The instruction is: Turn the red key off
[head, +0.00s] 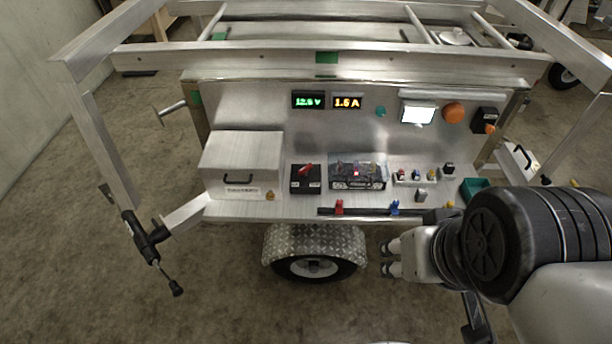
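The red key (306,169) sits on top of a black switch box (305,185) on the trailer's metal shelf, left of the middle. It lies at a slant, its right end higher in the picture. The labels on the box are too small to read. My gripper (385,258) is below and right of the key, in front of the shelf edge and near the wheel. Its fingertips point left and stand apart, with nothing seen between them.
A clear-covered box with a red light (357,174) stands right of the switch box. A lidded metal box (242,161) stands left. Red (339,207) and blue (394,207) clips sit along the front edge. A green voltage display (308,100) and orange current display (347,101) are lit.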

